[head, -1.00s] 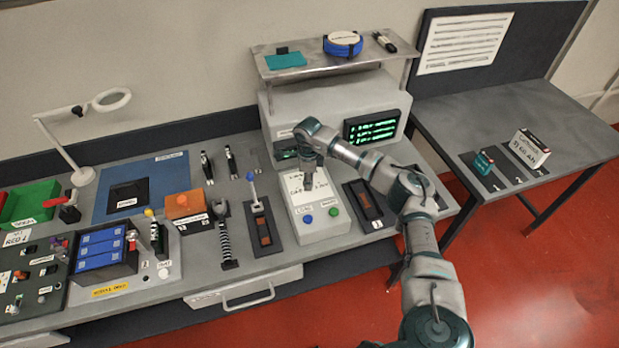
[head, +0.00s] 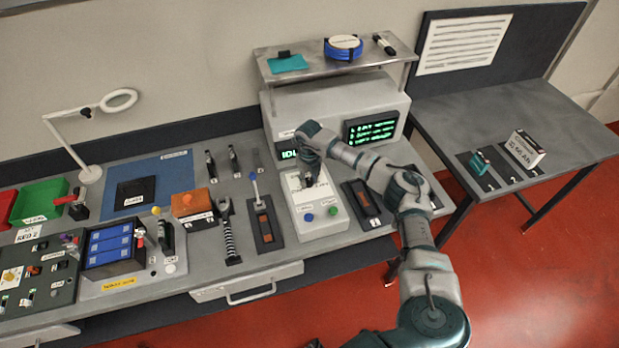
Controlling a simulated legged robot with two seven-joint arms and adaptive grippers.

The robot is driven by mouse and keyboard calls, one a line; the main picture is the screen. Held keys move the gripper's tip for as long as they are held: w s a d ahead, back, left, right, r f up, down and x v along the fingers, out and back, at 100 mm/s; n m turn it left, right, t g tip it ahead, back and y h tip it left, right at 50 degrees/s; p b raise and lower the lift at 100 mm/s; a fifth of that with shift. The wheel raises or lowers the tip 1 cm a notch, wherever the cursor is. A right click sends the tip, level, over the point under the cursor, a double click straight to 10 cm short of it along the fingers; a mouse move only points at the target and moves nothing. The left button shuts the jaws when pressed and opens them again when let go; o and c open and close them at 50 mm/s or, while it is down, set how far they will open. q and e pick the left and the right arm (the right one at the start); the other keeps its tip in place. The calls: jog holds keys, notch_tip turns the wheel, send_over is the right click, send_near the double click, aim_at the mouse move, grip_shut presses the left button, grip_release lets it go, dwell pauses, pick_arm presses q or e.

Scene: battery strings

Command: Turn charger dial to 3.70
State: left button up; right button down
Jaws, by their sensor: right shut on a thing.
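My right gripper (head: 309,180) points down over the back part of a small white box (head: 328,227) with a blue and a green button in front. It is shut on what looks like the charger dial, at the top of that box. The dial is hidden by the gripper, so its setting cannot be read. Behind stands a large light-grey unit (head: 290,109) with a green-lettered screen (head: 371,131) and a smaller display partly covered by my arm, reading "IDL". My left gripper is not in view.
A lever on a dark plate (head: 263,237) stands left of the white box, and a dark slotted plate (head: 360,203) lies to its right. A battery pack tray (head: 110,252) is at left. A second table (head: 500,105) is at right.

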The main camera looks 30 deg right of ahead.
jog(key=m+p, duration=0.1)
jog(key=m, duration=0.3)
jog(key=m+p, duration=0.1)
jog(key=m, duration=0.1)
jog(key=shift+w+r+m+p, duration=0.2)
jog(key=shift+r+m+p, duration=0.1)
jog(key=shift+r+p, duration=0.05)
jog(key=m+p, duration=0.2)
jog(key=m, duration=0.2)
jog(key=shift+d+f+m, duration=0.1)
jog(key=shift+m, duration=0.6)
jog(key=c, duration=1)
grip_release()
jog(key=shift+o, duration=1.1)
jog(key=shift+f, duration=0.25)
